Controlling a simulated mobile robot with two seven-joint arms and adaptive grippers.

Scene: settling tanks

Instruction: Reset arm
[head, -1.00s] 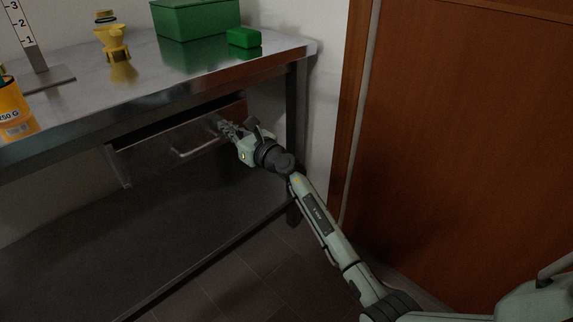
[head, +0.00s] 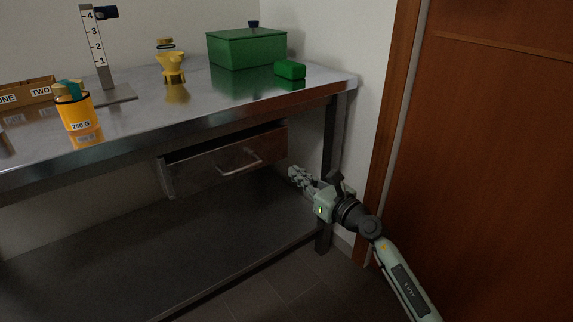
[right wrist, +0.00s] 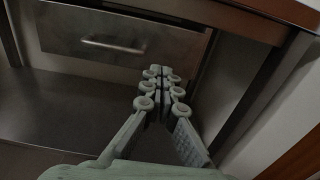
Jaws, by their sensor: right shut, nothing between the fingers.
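My right gripper (head: 296,174) is shut and empty, in front of the metal table (head: 340,84) near its right leg, below the level of the tabletop. In the right wrist view its fingers (right wrist: 160,76) are together with nothing between them. A metal drawer (head: 205,170) under the tabletop stands partly open. Its handle (head: 240,163) is to the left of the gripper and apart from it. The drawer front also shows in the right wrist view (right wrist: 75,38), beyond the fingertips. My left gripper is not in view.
On the tabletop are a green box (head: 245,52), a small green block (head: 290,69), a yellow funnel-shaped thing (head: 172,68), a numbered stand (head: 97,50) and an orange container (head: 73,108). A lower shelf (head: 150,240) is bare. A brown door (head: 490,160) is at the right.

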